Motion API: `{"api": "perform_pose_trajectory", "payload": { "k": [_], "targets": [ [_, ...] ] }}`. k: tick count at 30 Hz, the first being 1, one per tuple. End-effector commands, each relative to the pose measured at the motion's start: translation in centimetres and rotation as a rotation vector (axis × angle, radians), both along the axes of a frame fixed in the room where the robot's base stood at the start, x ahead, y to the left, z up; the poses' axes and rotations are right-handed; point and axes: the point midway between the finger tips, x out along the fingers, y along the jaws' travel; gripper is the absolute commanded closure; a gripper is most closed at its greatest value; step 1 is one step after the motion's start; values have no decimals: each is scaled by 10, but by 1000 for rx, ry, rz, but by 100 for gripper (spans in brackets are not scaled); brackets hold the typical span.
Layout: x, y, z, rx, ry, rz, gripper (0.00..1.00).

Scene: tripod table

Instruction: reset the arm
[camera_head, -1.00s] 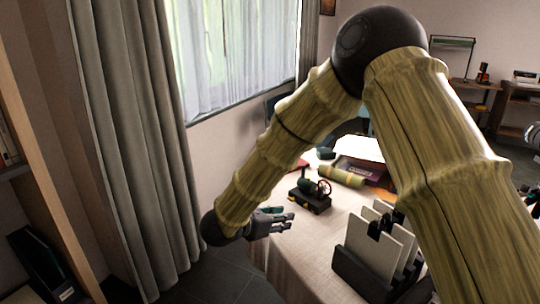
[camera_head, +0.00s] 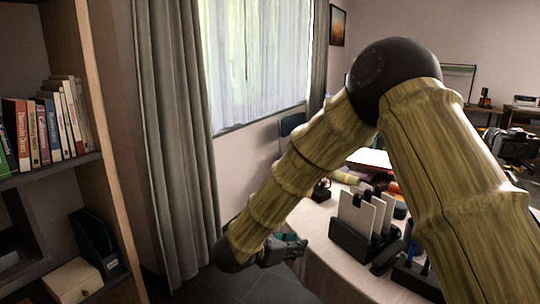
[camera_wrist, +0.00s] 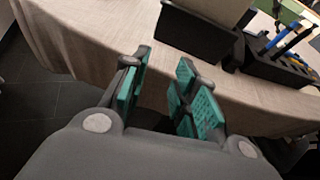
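My gripper (camera_head: 292,246) is at the lower middle of the head view, at the end of my bent arm, beside the near left edge of the table (camera_head: 325,262). In the wrist view my gripper (camera_wrist: 158,88) shows teal finger pads standing apart with nothing between them. Beyond the fingers are the table's edge and its draped beige cloth (camera_wrist: 95,50). The gripper touches no object that I can see. My upper arm hides part of the table in the head view.
A black holder with pale plates (camera_head: 362,222) stands on the table. The wrist view shows a black organizer with pens (camera_wrist: 280,68). A bookshelf (camera_head: 92,160) stands at left, grey curtains (camera_head: 180,150) behind it. Dark floor shows between shelf and table.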

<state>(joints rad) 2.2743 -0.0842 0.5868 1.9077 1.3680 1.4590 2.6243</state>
Motion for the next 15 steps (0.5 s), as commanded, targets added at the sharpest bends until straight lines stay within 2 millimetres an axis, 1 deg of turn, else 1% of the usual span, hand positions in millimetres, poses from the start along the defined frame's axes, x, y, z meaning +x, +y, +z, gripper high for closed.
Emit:
{"api": "perform_pose_trajectory", "payload": {
  "k": [2, 11, 15],
  "targets": [
    [0, -5, -8, -25, 33, 28, 71],
    [-1, -14, -41, -146, 185, 176, 71],
    [-4, -22, -65, -227, 287, 273, 71]
  ]
}}
